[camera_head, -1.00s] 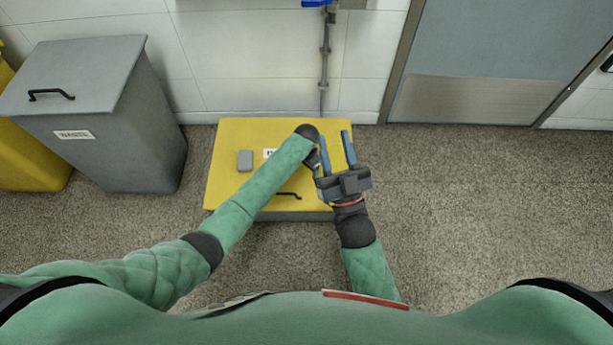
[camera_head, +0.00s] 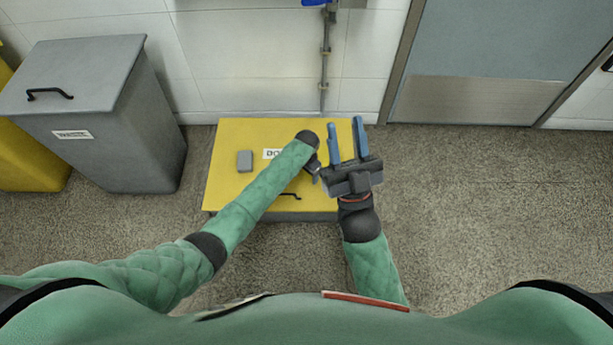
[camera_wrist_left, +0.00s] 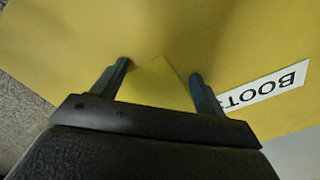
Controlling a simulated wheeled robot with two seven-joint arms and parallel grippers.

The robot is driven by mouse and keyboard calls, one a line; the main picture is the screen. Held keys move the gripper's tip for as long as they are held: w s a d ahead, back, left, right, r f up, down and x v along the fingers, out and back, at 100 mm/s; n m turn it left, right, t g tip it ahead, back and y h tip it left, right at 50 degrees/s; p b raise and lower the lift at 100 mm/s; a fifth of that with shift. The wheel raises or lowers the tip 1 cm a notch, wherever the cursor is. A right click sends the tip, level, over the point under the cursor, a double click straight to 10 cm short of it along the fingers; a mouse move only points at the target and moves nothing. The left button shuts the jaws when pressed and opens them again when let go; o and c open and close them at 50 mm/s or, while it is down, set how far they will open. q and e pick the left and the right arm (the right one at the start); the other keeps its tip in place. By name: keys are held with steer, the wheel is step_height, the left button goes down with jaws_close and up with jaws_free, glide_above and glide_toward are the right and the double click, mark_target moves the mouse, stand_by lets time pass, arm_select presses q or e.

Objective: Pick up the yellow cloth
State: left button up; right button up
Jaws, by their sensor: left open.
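The yellow cloth (camera_wrist_left: 158,85) shows in the left wrist view as a brighter yellow patch with a corner pointing away. It lies against the yellow lid (camera_wrist_left: 60,35), between the two fingers of my left gripper (camera_wrist_left: 160,69), which is open. Its near part is hidden behind the gripper body; I cannot tell whether the fingers touch it. In the head view, the cloth is not distinguishable and my left gripper (camera_head: 314,166) is mostly hidden by its wrist above the lid. My right gripper (camera_head: 346,126) is open and empty, at the lid's right edge.
The low box has a yellow lid (camera_head: 225,190), a "BOOTS" label (camera_wrist_left: 265,90), a dark handle (camera_head: 291,196) and a small grey block (camera_head: 245,161). A grey waste bin (camera_head: 120,130) stands to the left. Floor (camera_head: 480,220) on the right is clear.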

arm_select(q)
steer(key=shift+f, duration=0.1)
steer(key=shift+c, duration=0.2)
jaws_close()
stand_by(0.5)
